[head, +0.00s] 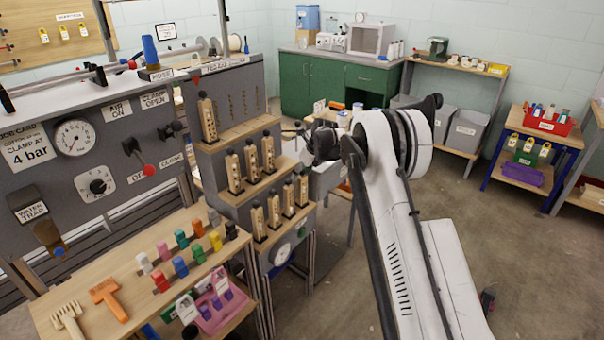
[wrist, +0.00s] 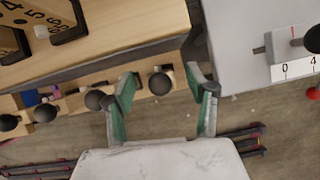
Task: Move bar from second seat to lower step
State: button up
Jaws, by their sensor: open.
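The bars are upright pale wooden blocks with dark ball knobs, standing on a grey stepped rack (head: 205,147). One bar (head: 208,119) stands at the left of the top step. Three bars stand on the middle step, the rightmost bar (head: 268,152) nearest my gripper. Several stand on the lower step, including a bar (head: 301,188) at its right end. My gripper (head: 312,143) is right of the rack, its fingertips hard to make out in the head view. In the wrist view my gripper (wrist: 162,100) is open and empty; a dark knob (wrist: 162,83) appears between its fingers, at unclear depth.
The grey control panel (head: 130,140) with a gauge stands left of the rack. A wooden table (head: 120,290) with coloured pegs and combs is in front of it. A grey surface with a numbered scale (wrist: 293,70) is at the right in the wrist view. Open floor (head: 500,240) lies right.

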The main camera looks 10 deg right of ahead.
jog(key=s+d+r+n, duration=0.1)
jog(key=s+r+n, duration=0.3)
jog(key=s+r, duration=0.6)
jog(key=s+r+n, duration=0.3)
jog(key=s+r, duration=0.4)
jog(key=r, duration=0.7)
jog(key=s+r+n+t+h, duration=0.1)
jog(key=s+r+n, duration=0.25)
jog(key=s, duration=0.35)
jog(key=s+r+n+h, duration=0.15)
jog(key=s+n, duration=0.25)
jog(key=s, duration=0.4)
jog(key=s+f+n+t, duration=0.1)
jog(key=s+f+n, duration=0.2)
jog(key=s+n, duration=0.4)
jog(key=s+a+f+n, duration=0.1)
jog(key=s+f+n, duration=0.2)
jog(key=s, duration=1.8)
jog(key=n, duration=0.4)
jog(key=shift+s+n+t, duration=0.25)
jog(key=shift+n+t, duration=0.1)
jog(key=shift+t, duration=0.05)
